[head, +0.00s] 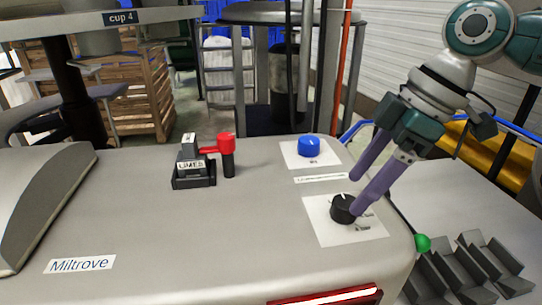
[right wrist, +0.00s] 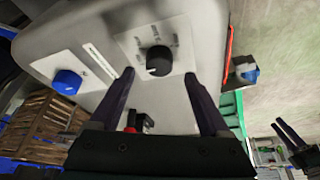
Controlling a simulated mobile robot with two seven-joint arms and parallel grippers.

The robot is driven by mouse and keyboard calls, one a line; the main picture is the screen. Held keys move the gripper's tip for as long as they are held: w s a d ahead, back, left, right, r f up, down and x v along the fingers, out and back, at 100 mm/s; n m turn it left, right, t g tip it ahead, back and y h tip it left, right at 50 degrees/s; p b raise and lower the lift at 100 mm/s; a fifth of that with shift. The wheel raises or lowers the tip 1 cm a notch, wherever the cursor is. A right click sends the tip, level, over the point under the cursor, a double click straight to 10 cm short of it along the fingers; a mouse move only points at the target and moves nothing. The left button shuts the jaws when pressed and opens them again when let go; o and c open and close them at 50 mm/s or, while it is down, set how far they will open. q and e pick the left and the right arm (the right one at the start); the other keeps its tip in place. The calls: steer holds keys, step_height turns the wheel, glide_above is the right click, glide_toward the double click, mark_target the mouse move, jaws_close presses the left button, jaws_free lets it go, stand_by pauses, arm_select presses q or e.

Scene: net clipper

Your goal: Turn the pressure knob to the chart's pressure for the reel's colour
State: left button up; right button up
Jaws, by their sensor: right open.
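A black knob (head: 343,208) with a white pointer line stands on a white dial plate (head: 318,230) on the grey machine top. A blue knob (head: 308,146) stands on its own white plate farther back. The plates' lettering is too small to read, so I cannot tell which is the pressure knob. My right gripper (head: 358,193) is open, its purple fingers reaching down by the black knob. In the right wrist view the black knob (right wrist: 158,60) lies ahead between the fingertips (right wrist: 160,76), with clear gaps at both sides. The chart and reel are not identifiable.
A red-handled lever (head: 227,145) on a black labelled base (head: 193,175) stands left of the knobs. A red-framed panel (head: 325,297) is at the front edge. A green ball (head: 422,243) and grey slotted racks (head: 462,270) lie right of the machine. The machine top's middle is clear.

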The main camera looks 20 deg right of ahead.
mark_target(347, 201)
steer(key=shift+x, duration=1.7)
steer(key=shift+d, duration=0.1)
steer(key=shift+c, duration=0.2)
jaws_close()
